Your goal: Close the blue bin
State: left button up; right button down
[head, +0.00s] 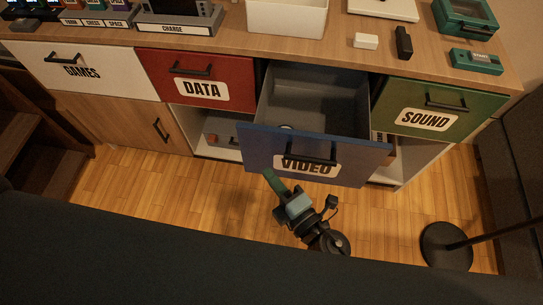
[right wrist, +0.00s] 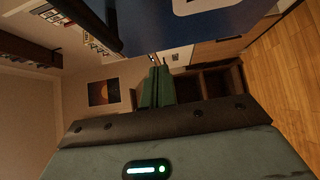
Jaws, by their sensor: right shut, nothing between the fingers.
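The blue bin (head: 262,148) is a drawer with a white VIDEO label and a black handle. In the head view it stands pulled out from the cabinet between the red and green drawers, its grey inside showing. My right gripper (head: 268,174) is shut and empty, just in front of the blue front's lower left part; whether it touches cannot be told. In the right wrist view the green fingers (right wrist: 155,88) are together, and the blue front (right wrist: 205,25) shows close above them. My left gripper is not in view.
The red DATA drawer (head: 230,77) and green SOUND drawer (head: 465,105) are shut on either side. An open shelf (head: 215,130) lies below. A dark round stand base (head: 446,247) is on the floor at the right. The wooden floor (head: 140,200) at the left is clear.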

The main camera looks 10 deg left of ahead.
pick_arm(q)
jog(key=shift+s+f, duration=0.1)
pick_arm(e)
jog(key=shift+w+a, duration=0.2)
jog(key=shift+w, duration=0.65)
jog(key=shift+w+a, duration=0.15)
jog(key=shift+w, duration=0.7)
jog(key=shift+w+a, duration=0.2)
jog(key=shift+w, duration=0.65)
jog(key=shift+w, duration=0.1)
